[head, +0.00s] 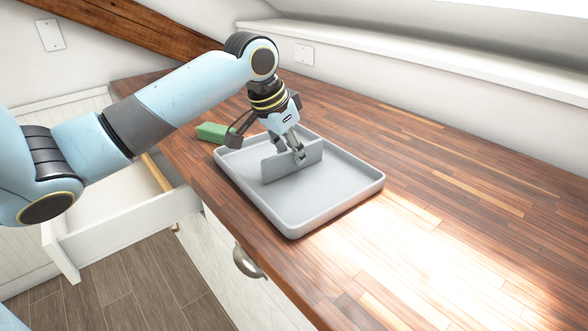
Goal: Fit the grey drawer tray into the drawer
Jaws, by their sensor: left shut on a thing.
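The grey drawer tray (325,202) lies flat on the wooden counter, near its front edge. It has a low rim and an upright divider in its middle. My left gripper (298,154) points down into the tray and is shut on the upright divider. The white drawer (130,222) stands open at the left, lower than the counter top. My left arm crosses in front of it and hides part of its inside. My right gripper does not show.
A green block (211,132) sits on the counter just behind the tray. The wooden counter (450,190) is clear to the right. A metal handle (248,262) sticks out of the cabinet front below the counter edge. A sloping beam (130,28) crosses the wall behind.

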